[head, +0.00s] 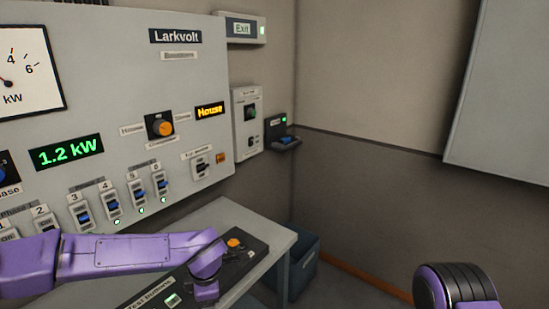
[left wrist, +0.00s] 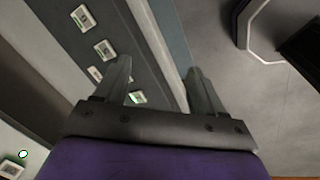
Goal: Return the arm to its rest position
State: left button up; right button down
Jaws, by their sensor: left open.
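My left arm (head: 130,254) is purple and comes in from the left in the head view, low in front of the switch panel. Its wrist is over the dark control strip on the grey desk, and its fingers are not clearly visible there. In the left wrist view my left gripper (left wrist: 158,70) is open, with its two grey fingers apart and nothing between them. The dark control strip (left wrist: 92,45) with small switches lies beyond the left finger. A purple and black part of my other arm (head: 455,287) shows at the lower right; its gripper is out of view.
The wall panel (head: 105,60) carries several blue-levered switches (head: 112,205), an orange knob (head: 162,127) and displays reading 1.2 kW and House. The grey desk (head: 235,220) stands below it, with a blue-grey bin (head: 303,267) beside it.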

pick_arm(q)
jog(key=s+a+f+m+t+y+b, duration=0.15)
jog(key=s+f+m, duration=0.25)
jog(key=s+f, duration=0.5)
jog(key=s+a+f+m+t+b, duration=0.25)
jog(key=s+f+m, duration=0.2)
jog(key=f, duration=0.85)
jog(key=s+a+f+m+g+b, duration=0.1)
jog(key=s+a+f+m, duration=0.2)
jog(key=s, duration=0.6)
jog(key=s+a+f+m+g+b, duration=0.1)
jog(key=s+a+f+m+g, duration=0.1)
jog(key=s+a, duration=0.5)
notch_tip(320, 180, down, 3)
jog(key=shift+s+r+m, duration=0.2)
jog(key=shift+s+m, duration=0.25)
jog(key=shift+s, duration=0.6)
jog(key=shift+y+b, duration=0.25)
jog(key=shift+b, duration=0.05)
